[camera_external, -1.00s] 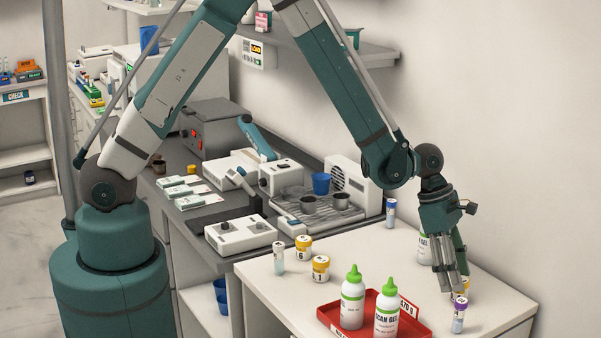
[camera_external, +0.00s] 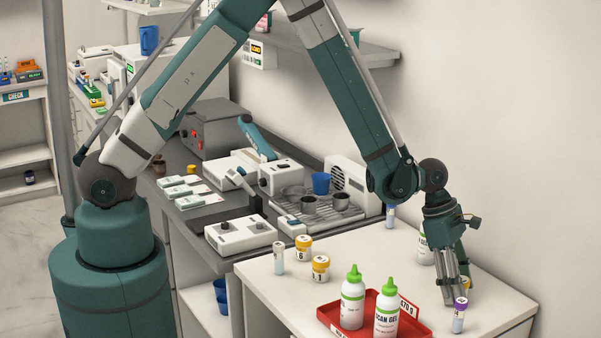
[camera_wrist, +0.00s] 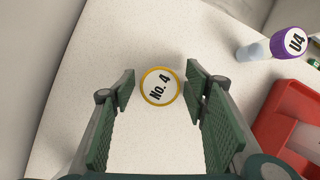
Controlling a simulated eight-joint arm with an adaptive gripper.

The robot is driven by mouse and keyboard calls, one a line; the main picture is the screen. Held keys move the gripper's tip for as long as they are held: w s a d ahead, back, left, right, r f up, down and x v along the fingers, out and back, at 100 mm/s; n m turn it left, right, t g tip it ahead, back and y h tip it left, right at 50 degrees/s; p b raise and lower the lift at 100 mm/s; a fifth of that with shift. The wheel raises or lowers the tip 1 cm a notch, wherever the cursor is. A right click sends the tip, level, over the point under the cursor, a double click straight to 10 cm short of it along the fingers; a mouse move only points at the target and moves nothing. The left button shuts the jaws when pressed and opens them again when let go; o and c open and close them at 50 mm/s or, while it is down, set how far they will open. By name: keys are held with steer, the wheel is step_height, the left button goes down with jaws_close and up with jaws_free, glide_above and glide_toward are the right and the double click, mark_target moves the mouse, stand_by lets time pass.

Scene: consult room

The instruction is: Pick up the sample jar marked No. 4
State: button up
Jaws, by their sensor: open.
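The sample jar marked No. 4 (camera_wrist: 160,87) shows in the wrist view from above, a round white lid with a yellow rim. It lies between and slightly beyond the tips of my gripper (camera_wrist: 159,92), whose two green fingers are spread apart with nothing between them at the base. In the external view my gripper (camera_external: 454,299) points down near the right end of the white table. A yellow-edged jar (camera_external: 465,284) there is mostly hidden behind the fingers, and its label cannot be read.
A purple-capped tube marked U4 (camera_wrist: 287,44) stands near the red tray (camera_wrist: 283,118). The tray carries green-topped gel bottles (camera_external: 387,312). Another bottle (camera_external: 425,249) stands behind my gripper. Jars marked 6 (camera_external: 303,248) and 1 (camera_external: 320,268) stand farther left. The table (camera_external: 270,296) is clear at front left.

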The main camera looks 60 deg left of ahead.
steer(key=shift+c, duration=0.2)
steer(key=c, duration=1)
steer(key=shift+r, duration=0.1)
steer(key=shift+r+b, duration=0.6)
steer(key=shift+r, duration=4.3)
